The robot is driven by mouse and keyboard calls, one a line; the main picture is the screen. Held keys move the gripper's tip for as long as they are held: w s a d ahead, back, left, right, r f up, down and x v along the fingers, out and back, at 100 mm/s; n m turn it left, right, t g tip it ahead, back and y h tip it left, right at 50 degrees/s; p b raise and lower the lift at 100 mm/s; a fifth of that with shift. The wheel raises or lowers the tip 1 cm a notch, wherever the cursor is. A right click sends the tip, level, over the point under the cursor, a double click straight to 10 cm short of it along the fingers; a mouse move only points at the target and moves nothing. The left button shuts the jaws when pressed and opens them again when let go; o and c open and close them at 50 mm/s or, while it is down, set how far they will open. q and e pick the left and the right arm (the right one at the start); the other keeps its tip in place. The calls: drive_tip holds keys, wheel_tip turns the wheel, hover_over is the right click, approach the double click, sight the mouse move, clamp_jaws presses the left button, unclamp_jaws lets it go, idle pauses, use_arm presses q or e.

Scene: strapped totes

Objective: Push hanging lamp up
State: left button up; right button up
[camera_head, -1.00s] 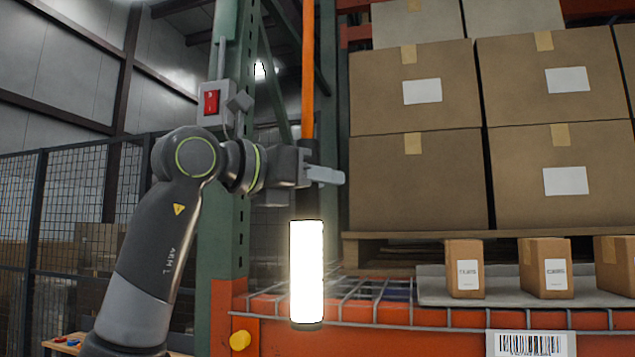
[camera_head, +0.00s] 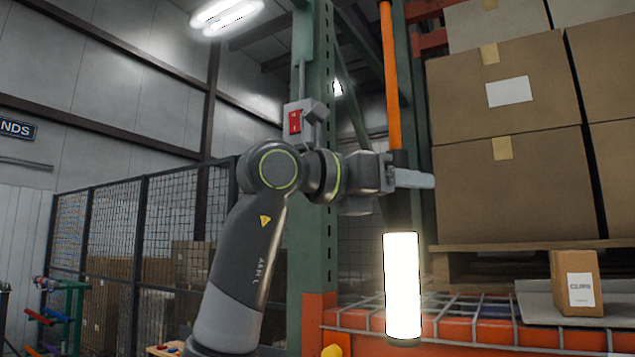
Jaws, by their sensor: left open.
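The hanging lamp (camera_head: 402,285) is a bright white lit tube with a dark upper part, hanging upright from an orange cord (camera_head: 389,75). It hangs in front of the rack shelf. My left gripper (camera_head: 412,178) is level with the lamp's dark upper part, above the lit tube. One pale finger shows, pointing right; the other is hidden. The gripper is open. I cannot tell whether it touches the lamp. My right gripper is not in view.
A green rack post (camera_head: 312,240) with a red switch box (camera_head: 295,121) stands behind my left arm. Large cardboard boxes (camera_head: 510,190) fill the rack at right. A small box (camera_head: 575,283) sits on the lower shelf. A mesh fence (camera_head: 115,230) stands at left.

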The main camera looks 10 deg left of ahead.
use_arm(q)
drive_tip(key=b+v, duration=0.6)
drive_tip(key=v, duration=1)
